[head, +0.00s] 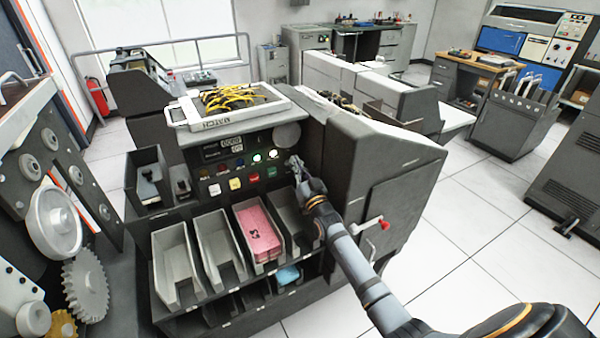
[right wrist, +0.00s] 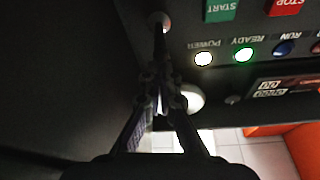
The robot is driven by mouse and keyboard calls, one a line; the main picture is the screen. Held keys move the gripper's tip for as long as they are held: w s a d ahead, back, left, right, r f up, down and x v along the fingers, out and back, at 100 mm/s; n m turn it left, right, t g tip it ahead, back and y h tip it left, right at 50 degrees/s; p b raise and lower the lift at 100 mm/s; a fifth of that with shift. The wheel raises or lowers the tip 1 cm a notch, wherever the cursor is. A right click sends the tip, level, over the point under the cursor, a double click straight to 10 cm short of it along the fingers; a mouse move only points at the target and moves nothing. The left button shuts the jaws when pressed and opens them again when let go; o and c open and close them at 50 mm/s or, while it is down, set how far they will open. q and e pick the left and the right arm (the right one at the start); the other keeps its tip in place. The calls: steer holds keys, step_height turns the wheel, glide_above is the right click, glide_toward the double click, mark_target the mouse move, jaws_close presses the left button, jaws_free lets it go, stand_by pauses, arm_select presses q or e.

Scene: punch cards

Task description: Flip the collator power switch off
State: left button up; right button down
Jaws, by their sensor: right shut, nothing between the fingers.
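The collator (head: 345,150) is a dark grey machine with a front control panel (head: 212,172) of lamps and coloured buttons. My right gripper (head: 295,161) is shut and empty at the panel's right end. In the right wrist view its fingertips (right wrist: 159,32) point at a small pale round fitting (right wrist: 153,18), which they partly cover. I cannot tell whether they touch it. A power switch lever is not clearly visible, so its position cannot be told. The lamp by the POWER label (right wrist: 203,59) is lit white, and the READY lamp (right wrist: 244,54) is lit green. My left gripper is out of view.
Card trays stand below the panel, one holding pink cards (head: 258,230). A white tray with yellow cables (head: 228,103) lies on top. A red-knobbed lever (head: 384,224) sticks out of the collator's right side. Gears (head: 86,285) stand at the left. Open floor lies right.

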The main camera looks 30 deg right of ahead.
stand_by(0.3)
steer(key=f+b, duration=0.1)
steer(key=b, duration=0.1)
steer(key=f+t+b, duration=0.1)
steer(key=b, duration=0.1)
steer(key=shift+s+f+b, duration=0.4)
stand_by(0.8)
steer(key=shift+s, duration=0.1)
steer(key=v, duration=1.2)
steer(key=shift+f, duration=0.25)
